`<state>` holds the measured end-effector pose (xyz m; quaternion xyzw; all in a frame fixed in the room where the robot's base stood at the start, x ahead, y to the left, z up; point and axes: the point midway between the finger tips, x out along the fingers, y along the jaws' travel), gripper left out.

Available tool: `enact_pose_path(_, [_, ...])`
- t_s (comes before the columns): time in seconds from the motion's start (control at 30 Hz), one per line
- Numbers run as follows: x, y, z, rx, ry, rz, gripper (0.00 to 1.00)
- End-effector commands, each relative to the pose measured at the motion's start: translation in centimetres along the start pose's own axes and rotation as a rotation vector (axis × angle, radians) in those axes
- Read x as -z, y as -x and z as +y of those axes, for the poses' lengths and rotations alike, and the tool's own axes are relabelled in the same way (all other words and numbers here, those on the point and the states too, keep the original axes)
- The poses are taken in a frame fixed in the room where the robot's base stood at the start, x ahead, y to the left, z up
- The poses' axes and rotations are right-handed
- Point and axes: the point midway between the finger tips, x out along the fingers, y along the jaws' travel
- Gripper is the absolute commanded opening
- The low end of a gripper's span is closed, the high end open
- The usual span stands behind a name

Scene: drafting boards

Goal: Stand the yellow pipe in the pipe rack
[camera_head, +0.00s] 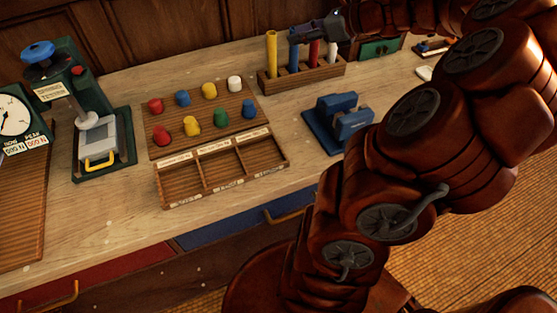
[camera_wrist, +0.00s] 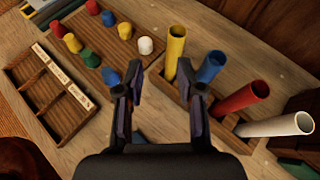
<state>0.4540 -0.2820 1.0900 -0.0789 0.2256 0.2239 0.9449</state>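The yellow pipe (camera_head: 271,55) stands upright in the left end slot of the wooden pipe rack (camera_head: 305,76). The wrist view also shows the yellow pipe (camera_wrist: 174,52) seated in the pipe rack (camera_wrist: 176,96). My gripper (camera_head: 318,28) is over the rack, near the pipe tops. In the wrist view my gripper (camera_wrist: 159,76) has its two fingers spread, with nothing held between them. The yellow pipe shows just beyond the fingertips, apart from them as far as I can tell. The right finger hides part of the rack.
Blue (camera_wrist: 211,67), red (camera_wrist: 243,98) and white (camera_wrist: 277,125) pipes stand in the same rack. A peg board (camera_head: 203,121), a sorting tray (camera_head: 222,169) and a blue block fixture (camera_head: 338,122) are nearby. Bare bench (camera_head: 292,172) lies in front.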

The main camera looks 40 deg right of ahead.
Motion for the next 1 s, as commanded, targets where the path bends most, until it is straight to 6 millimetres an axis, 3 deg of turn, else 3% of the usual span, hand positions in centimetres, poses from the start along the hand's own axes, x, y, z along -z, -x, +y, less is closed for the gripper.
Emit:
enact_pose_path(0.2, [-1.6, -5.2, 10.2, -0.239, 0.373, 0.114, 0.37])
enact_pose_path(0.43, [-0.5, -7.4, 21.4, -0.524, 0.828, 0.207, 0.37])
enact_pose_path(0.7, [3.7, -5.7, 31.3, -0.865, 1.332, 0.265, 0.37])
enact_pose_path(0.8, [5.6, -4.2, 33.9, -0.995, 1.509, 0.270, 0.37])
enact_pose_path(1.0, [9.6, -0.4, 37.0, -1.259, 1.835, 0.268, 0.37])
